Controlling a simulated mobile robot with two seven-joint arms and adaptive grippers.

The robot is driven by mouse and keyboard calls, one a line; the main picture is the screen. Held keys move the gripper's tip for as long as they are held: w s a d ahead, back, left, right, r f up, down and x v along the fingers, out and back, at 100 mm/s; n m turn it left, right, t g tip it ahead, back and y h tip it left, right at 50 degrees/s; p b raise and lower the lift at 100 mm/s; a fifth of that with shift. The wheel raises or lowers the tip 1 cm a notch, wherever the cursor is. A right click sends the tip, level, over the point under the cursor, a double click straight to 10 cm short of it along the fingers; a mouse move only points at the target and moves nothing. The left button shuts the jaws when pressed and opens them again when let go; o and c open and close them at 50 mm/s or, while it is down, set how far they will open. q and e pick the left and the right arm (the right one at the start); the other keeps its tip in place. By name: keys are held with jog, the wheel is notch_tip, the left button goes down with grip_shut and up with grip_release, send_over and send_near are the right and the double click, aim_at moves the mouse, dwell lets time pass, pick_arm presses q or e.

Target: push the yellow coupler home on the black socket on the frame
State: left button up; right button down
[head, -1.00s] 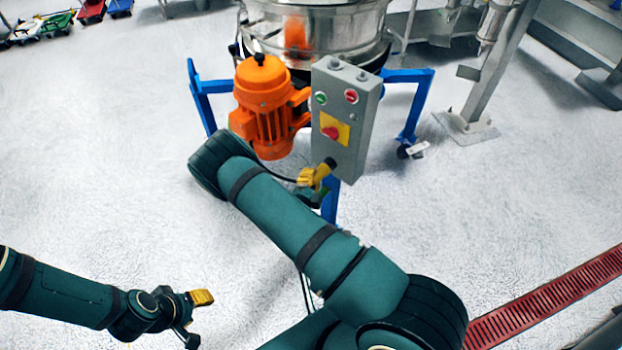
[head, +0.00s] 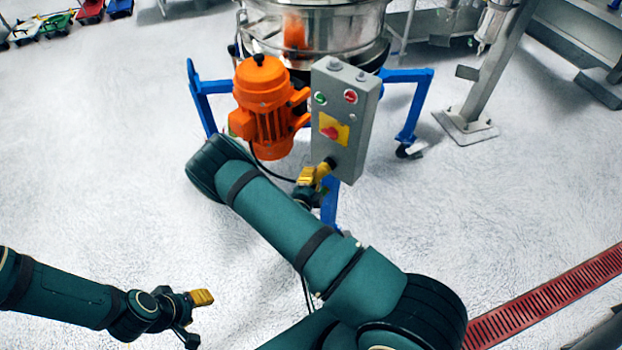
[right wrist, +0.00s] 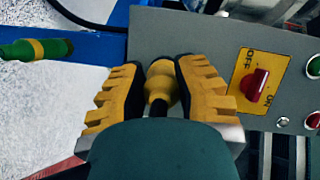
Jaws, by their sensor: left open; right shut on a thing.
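The yellow coupler (right wrist: 160,80) is between the two yellow fingers of my right gripper (right wrist: 161,88), which is shut on it. In the head view the coupler (head: 323,170) sits at the lower left of the grey control box, at the black socket (head: 331,162). The coupler reaches the socket there, but I cannot tell how far it is on. In the right wrist view the coupler and fingers hide the socket. My right gripper also shows in the head view (head: 309,176). My left gripper (head: 198,317) is open and empty at the lower left, far from the box.
The grey control box (head: 347,110) carries a red rotary switch (head: 332,132) and buttons. An orange motor (head: 264,105) and blue frame legs (head: 408,115) surround it. A green part with a yellow band (right wrist: 36,48) lies left of my right gripper.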

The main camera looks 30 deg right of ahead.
jog(key=shift+w+d, duration=0.2)
jog(key=shift+d, duration=0.35)
jog(key=c, duration=0.7)
grip_release()
jog(key=shift+c, duration=0.2)
jog(key=v, duration=1.2)
